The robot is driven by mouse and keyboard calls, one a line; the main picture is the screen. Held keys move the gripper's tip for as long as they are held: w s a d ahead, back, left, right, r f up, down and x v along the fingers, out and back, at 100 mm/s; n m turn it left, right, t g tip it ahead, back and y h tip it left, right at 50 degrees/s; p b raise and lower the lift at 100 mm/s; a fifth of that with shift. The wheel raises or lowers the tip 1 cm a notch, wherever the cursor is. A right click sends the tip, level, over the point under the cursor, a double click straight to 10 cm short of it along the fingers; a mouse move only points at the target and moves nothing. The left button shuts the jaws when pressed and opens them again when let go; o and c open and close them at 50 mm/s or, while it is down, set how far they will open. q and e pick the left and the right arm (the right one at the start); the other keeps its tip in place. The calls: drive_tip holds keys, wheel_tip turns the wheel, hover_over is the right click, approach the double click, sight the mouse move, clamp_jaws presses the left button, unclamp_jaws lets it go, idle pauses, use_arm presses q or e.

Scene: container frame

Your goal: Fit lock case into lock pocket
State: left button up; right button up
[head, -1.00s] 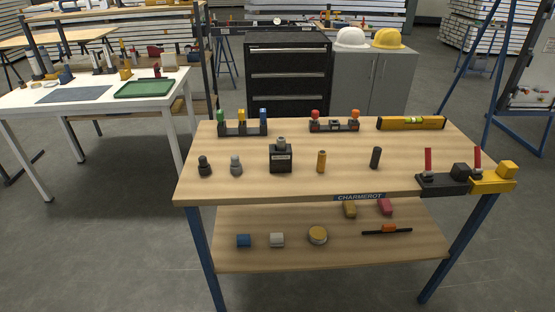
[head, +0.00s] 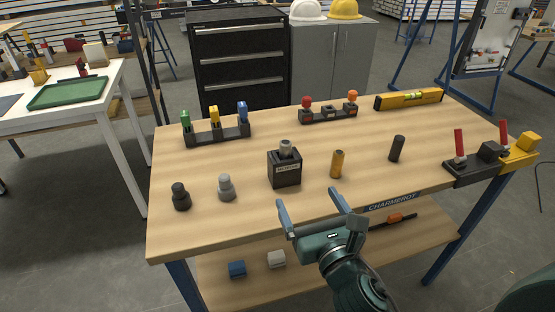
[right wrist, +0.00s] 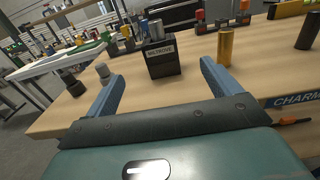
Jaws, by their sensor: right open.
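My right gripper (head: 308,198) is open and empty above the front edge of the workbench (head: 240,222). Its two fingers also show in the right wrist view (right wrist: 161,72), spread towards a dark labelled box (head: 285,175). The box stands upright on the bench beyond the fingertips, apart from them, with a grey piece (head: 286,148) in its top. It also shows in the right wrist view (right wrist: 163,68). I cannot tell which thing is the lock case. No lock pocket can be made out; a white panel (head: 492,40) on a blue stand is at the back right. My left gripper is out of view.
On the bench are a black fitting (head: 181,197), a grey fitting (head: 226,187), a brass cylinder (head: 337,164), a dark cylinder (head: 397,148), two racks at the back, a yellow level (head: 409,99) and clamps (head: 475,166) at the right.

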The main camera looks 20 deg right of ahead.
sight(288, 164)
drive_tip(key=w, duration=0.6)
drive_tip(key=shift+w+a+p, duration=0.1)
drive_tip(key=shift+w+p, duration=0.2)
drive_tip(key=shift+w+a+f, duration=0.1)
drive_tip(key=shift+w+a, duration=0.05)
drive_tip(key=shift+w, duration=1.35)
drive_tip(key=shift+w+a, duration=0.1)
drive_tip(key=shift+w, duration=1.35)
drive_tip(key=shift+c, duration=0.6)
drive_tip(key=c, duration=1.2)
drive_tip(key=shift+r, duration=0.2)
drive_tip(key=shift+c, duration=0.2)
